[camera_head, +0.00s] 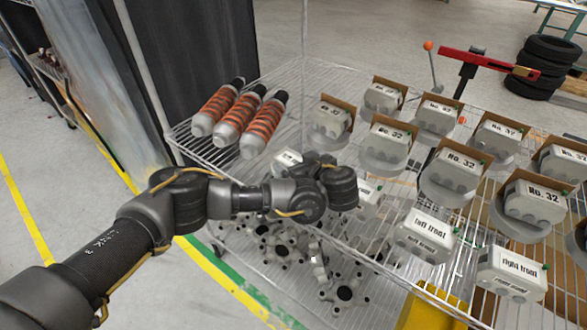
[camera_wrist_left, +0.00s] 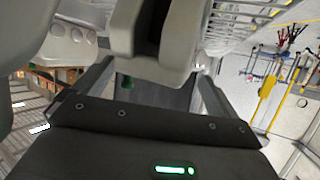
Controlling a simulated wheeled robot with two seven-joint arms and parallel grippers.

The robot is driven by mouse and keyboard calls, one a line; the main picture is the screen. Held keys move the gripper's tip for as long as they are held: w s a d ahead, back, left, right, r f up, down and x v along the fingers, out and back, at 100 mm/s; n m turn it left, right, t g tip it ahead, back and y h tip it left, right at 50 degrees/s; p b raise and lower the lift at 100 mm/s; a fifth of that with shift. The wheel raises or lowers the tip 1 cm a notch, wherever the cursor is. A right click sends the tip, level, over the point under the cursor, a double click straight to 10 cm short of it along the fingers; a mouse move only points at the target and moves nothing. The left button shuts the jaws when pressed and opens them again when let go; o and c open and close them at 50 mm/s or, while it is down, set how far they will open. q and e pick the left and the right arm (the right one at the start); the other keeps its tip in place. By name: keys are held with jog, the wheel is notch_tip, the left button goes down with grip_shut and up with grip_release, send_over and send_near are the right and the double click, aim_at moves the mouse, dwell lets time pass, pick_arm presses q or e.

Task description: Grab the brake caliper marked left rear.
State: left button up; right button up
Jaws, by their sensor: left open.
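My left arm comes in from the left in the head view and its wrist hangs over the wire shelf. My left gripper (camera_wrist_left: 157,80) is open, with a light grey caliper (camera_wrist_left: 150,62) reaching in between its fingers; I cannot tell whether they touch it. Its label does not show there. In the head view, two grey calipers, one left of my wrist (camera_head: 287,159) and one right of it (camera_head: 369,194), are partly hidden, and I cannot read their labels. Calipers reading "left front" (camera_head: 427,233) and "right front" (camera_head: 513,272) stand nearer. My right gripper is out of view.
Several calipers marked "No. 32" (camera_head: 440,111) stand in rows on the wire shelf. Orange-and-grey shock absorbers (camera_head: 216,110) lie at its left end. Dark-centred metal parts (camera_head: 280,250) lie on a lower level. Stacked tyres (camera_head: 547,68) stand behind.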

pick_arm(q)
jog(key=shift+s, duration=0.1)
jog(key=shift+d, duration=0.1)
jog(key=c, duration=0.4)
grip_shut()
jog(key=shift+r, duration=0.1)
